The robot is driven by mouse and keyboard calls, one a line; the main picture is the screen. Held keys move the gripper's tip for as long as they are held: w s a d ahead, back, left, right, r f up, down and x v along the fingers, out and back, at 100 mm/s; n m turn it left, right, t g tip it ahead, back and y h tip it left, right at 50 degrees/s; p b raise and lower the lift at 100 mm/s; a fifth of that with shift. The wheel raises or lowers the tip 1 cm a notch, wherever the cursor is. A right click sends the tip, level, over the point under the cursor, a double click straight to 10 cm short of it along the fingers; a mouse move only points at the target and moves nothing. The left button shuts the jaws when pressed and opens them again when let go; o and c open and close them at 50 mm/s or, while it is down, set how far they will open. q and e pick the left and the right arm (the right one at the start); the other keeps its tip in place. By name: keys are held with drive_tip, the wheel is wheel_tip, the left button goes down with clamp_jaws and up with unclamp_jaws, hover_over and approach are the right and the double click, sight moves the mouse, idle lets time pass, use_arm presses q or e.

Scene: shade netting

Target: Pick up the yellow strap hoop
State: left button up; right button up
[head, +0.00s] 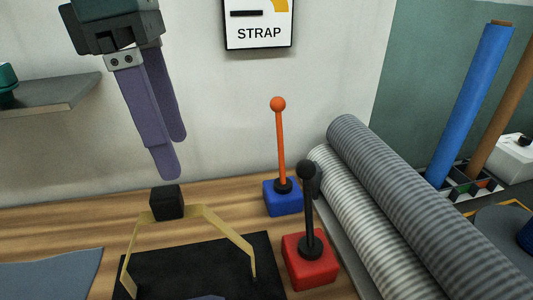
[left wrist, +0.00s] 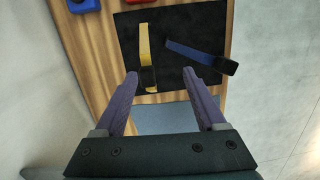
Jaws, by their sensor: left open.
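The yellow strap hoop (head: 225,228) stands like an arch on a black mat (head: 262,248), with a black block (head: 167,201) at its top left corner. In the left wrist view the yellow hoop (left wrist: 144,42) shows nearly edge-on, its black block close to the left finger in the picture. My left gripper (head: 173,158) is open and empty, its purple fingers pointing down above the black block, apart from it. In the left wrist view its fingertips (left wrist: 160,74) are spread wide. My right gripper is not in view.
A blue strap hoop (left wrist: 195,55) stands on the mat beside the yellow one. A blue base with an orange rod (head: 280,145) and a red base with a black rod (head: 310,210) stand right of the hoop. Grey rolls (head: 400,190) lie farther right. A shelf (head: 50,95) juts out at left.

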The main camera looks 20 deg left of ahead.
sight(161, 192)
use_arm(q)
drive_tip(key=a, duration=0.1)
drive_tip(key=a+f+y, duration=0.1)
drive_tip(key=w+a, duration=0.1)
drive_tip(key=shift+a+f+y, duration=0.1)
drive_tip(key=shift+f+y, duration=0.15)
drive_tip(key=shift+y, duration=0.05)
drive_tip(key=f, duration=0.3)
drive_tip(key=shift+s+f, duration=0.2)
drive_tip(key=f, duration=0.5)
drive_tip(key=shift+s+a+f, duration=0.1)
drive_tip(key=shift+a+f, duration=0.15)
drive_tip(key=shift+f, duration=0.1)
drive_tip(key=shift+c, duration=0.4)
clamp_jaws()
